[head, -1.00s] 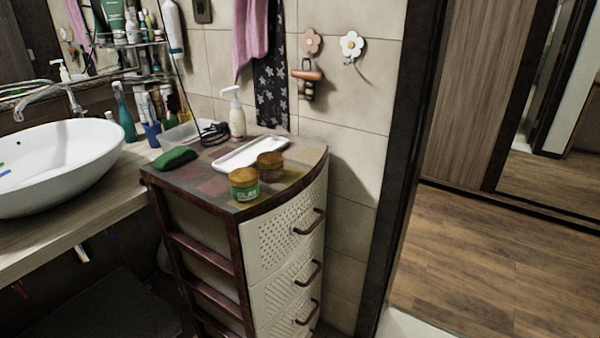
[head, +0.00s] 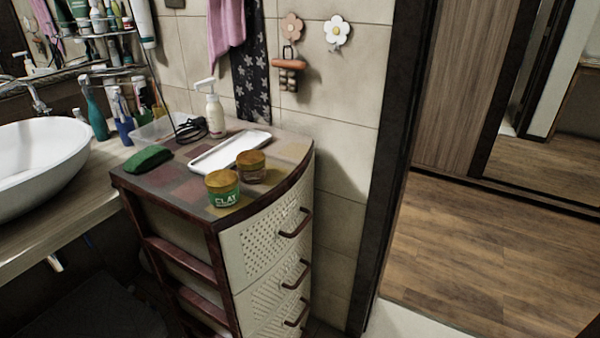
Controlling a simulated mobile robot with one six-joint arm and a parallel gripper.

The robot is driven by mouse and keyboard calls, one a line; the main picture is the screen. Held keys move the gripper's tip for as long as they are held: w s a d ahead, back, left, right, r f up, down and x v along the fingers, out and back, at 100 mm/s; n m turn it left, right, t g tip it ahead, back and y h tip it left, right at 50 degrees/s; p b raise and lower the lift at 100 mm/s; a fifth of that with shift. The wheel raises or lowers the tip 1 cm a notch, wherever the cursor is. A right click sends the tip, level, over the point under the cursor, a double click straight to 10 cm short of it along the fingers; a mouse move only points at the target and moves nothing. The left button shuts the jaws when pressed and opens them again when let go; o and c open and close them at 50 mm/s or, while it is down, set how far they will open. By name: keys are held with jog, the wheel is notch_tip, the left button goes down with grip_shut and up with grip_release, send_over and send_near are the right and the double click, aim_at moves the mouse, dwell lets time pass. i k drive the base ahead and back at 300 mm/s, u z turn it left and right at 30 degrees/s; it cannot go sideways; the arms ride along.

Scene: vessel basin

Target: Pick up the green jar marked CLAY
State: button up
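The green jar marked CLAY (head: 223,192) stands upright near the front edge of the drawer cabinet's top (head: 165,190). It has a gold-brown lid and a green label with white lettering. A second jar (head: 251,168) with a similar lid and a darker body stands just behind it to the right, close beside it. My gripper is not in view.
A white tray (head: 213,157) lies behind the jars. A green sponge-like item (head: 148,158) lies to the left. A white pump bottle (head: 215,115) and dark cable (head: 190,130) are at the back. A basin (head: 40,160) is left; open wooden floor (head: 490,260) is right.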

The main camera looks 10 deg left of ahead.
aim_at(225, 200)
jog(key=u, duration=1.2)
jog(key=k, duration=0.1)
jog(key=z, duration=1)
jog(key=i, duration=0.35)
jog(key=z, duration=1.55)
jog(key=k, duration=0.1)
jog(key=u, duration=2.5)
